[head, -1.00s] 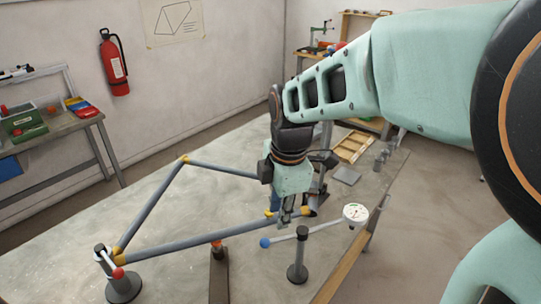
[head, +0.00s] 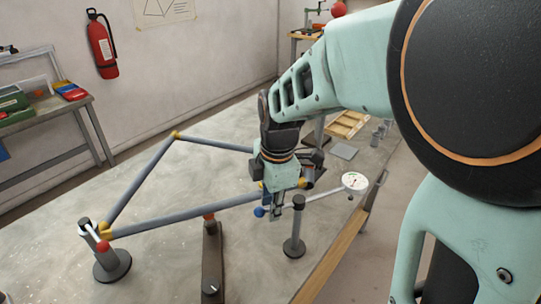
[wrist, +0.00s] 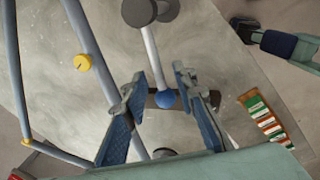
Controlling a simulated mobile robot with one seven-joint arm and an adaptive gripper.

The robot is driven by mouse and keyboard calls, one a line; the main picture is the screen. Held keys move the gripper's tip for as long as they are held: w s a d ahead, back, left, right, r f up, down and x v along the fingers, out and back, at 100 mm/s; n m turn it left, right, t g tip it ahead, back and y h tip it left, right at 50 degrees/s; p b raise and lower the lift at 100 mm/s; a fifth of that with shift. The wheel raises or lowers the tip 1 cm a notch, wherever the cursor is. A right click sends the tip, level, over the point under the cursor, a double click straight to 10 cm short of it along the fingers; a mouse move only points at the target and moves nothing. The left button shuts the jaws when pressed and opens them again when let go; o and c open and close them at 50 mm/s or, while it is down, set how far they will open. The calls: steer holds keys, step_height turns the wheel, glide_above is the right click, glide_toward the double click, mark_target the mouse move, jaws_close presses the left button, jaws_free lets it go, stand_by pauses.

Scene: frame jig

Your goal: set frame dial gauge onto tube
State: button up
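The dial gauge has a white round dial (head: 354,182) at the right end of a thin pale arm and a blue ball (head: 259,212) at its left end. The arm rests on a dark post with a round base (head: 294,248). The grey tube (head: 180,218) of the frame runs behind it. My gripper (head: 272,205) is low beside the ball end. In the wrist view my gripper (wrist: 160,88) is open, and the blue ball (wrist: 166,98) shows between its fingers; I cannot tell if they touch it. The dial is not seen there.
A round-based stand (head: 111,265) with a clamp holds the frame's left corner. A wooden tray (head: 347,123) and a grey plate (head: 344,151) lie farther back. The table's right edge is close to the gauge post.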

steer(key=shift+f, duration=0.1)
jaws_close()
stand_by(0.3)
